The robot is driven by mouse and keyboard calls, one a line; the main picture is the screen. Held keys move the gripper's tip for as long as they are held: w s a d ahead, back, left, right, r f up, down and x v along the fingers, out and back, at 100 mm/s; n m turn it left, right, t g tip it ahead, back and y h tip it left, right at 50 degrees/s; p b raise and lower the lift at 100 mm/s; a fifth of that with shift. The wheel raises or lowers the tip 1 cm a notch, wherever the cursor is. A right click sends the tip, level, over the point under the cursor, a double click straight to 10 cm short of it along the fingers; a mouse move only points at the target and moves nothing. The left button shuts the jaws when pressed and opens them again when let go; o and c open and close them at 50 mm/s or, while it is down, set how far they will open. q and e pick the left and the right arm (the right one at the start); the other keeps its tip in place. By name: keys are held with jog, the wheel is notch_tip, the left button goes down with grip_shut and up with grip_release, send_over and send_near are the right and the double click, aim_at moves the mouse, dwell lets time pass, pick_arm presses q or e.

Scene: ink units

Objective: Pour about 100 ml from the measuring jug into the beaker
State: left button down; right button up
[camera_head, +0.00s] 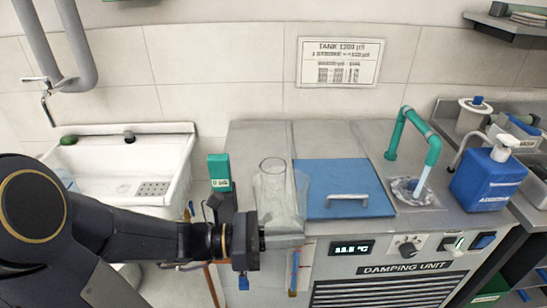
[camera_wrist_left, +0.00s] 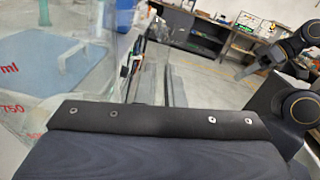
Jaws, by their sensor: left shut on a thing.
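My left gripper (camera_head: 252,242) is shut on the measuring jug (camera_head: 288,212), a clear vessel held at the front edge of the grey worktop. In the left wrist view the jug's clear wall (camera_wrist_left: 50,75) fills the left side, with red "ml" and "750" marks. A round clear rim (camera_head: 272,163) shows behind the jug's upper part; it looks like the beaker, but the two overlap and I cannot tell them fully apart. The liquid level cannot be made out. A dark arm of mine (camera_wrist_left: 285,52) shows at the right in the wrist view; its jaws are unclear.
A blue lid (camera_head: 340,180) with a metal handle lies right of the jug. Beyond it are a green tap (camera_head: 428,150) and a blue bottle (camera_head: 488,180). A green-topped device (camera_head: 219,170) stands left of the jug, near a white sink (camera_head: 100,140).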

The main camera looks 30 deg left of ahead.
aim_at(288, 217)
pick_arm(q)
jog(key=shift+w+a+r+n+p, duration=0.2)
jog(key=shift+r+n+p, duration=0.1)
jog(key=shift+r+p, duration=0.15)
jog(key=shift+w+a+r+n+p, duration=0.1)
jog(key=shift+w+r+n+p, duration=0.1)
jog(key=shift+r+n+p, duration=0.25)
jog(key=shift+w+a+r+n+p, duration=0.3)
jog(key=shift+w+r+n+p, duration=0.15)
jog(key=shift+r+n+p, duration=0.1)
jog(key=w+a+r+n+p, duration=0.3)
jog(key=w+r+n+p, duration=0.2)
jog(key=r+n+p, duration=0.2)
jog(key=shift+a+r+p, duration=0.35)
jog(key=shift+r+p, duration=0.2)
jog(key=shift+p, duration=0.3)
jog(key=shift+w+a+r+n+t, duration=0.2)
jog(key=shift+n+t, duration=0.1)
jog(key=shift+n, duration=0.1)
jog(key=shift+w+a+r+n+p, duration=0.4)
jog(key=shift+w+r+n+p, duration=0.15)
jog(key=shift+r+n+p, duration=0.3)
jog(key=shift+f, duration=0.1)
jog(key=shift+w+a+r+n+p, duration=0.4)
jog(key=shift+w+p, duration=0.15)
jog(key=shift+p, duration=0.65)
jog(key=shift+w+a+r+n+p, duration=0.35)
jog(key=shift+w+p, duration=0.2)
jog(key=shift+p, duration=0.6)
